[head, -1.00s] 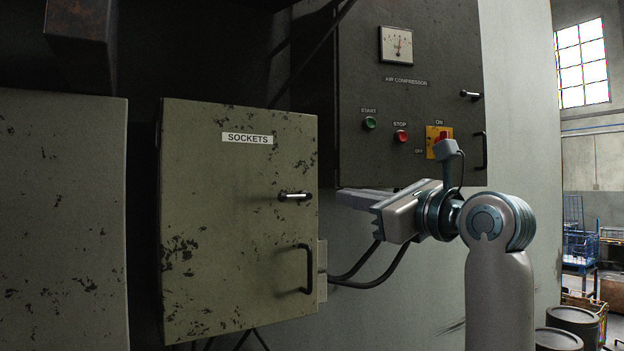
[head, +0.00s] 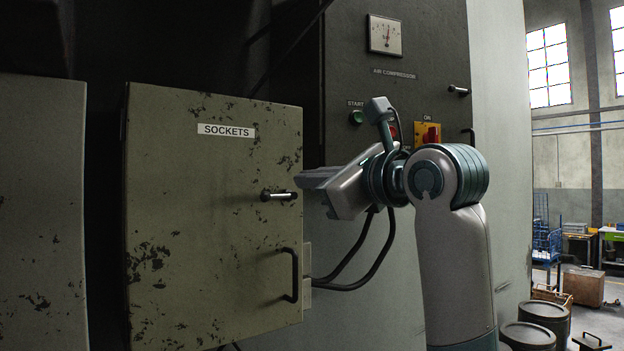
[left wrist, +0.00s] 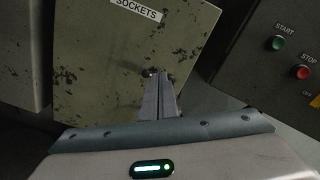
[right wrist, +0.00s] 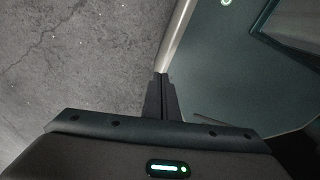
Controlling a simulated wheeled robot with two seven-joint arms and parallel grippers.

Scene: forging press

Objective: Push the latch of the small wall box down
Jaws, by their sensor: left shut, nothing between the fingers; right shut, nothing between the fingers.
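The small wall box labelled SOCKETS (head: 215,240) is grey-green with chipped paint, and its door is closed. Its latch (head: 276,195) is a short metal bar that lies about level on the right side of the door. My left gripper (head: 301,180) is shut and empty, with its fingertips just right of the latch and slightly above it. In the left wrist view, the shut fingers (left wrist: 161,76) overlap the latch area and partly hide it; I cannot tell if they touch. My right gripper (right wrist: 159,78) is shut and empty, away from the box.
A dark handle (head: 291,275) sits below the latch. The air compressor panel (head: 440,60) with buttons stands behind my left arm. Another cabinet (head: 40,210) is on the left. Dark cables hang under my gripper. The right wrist view shows bare concrete floor (right wrist: 75,60).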

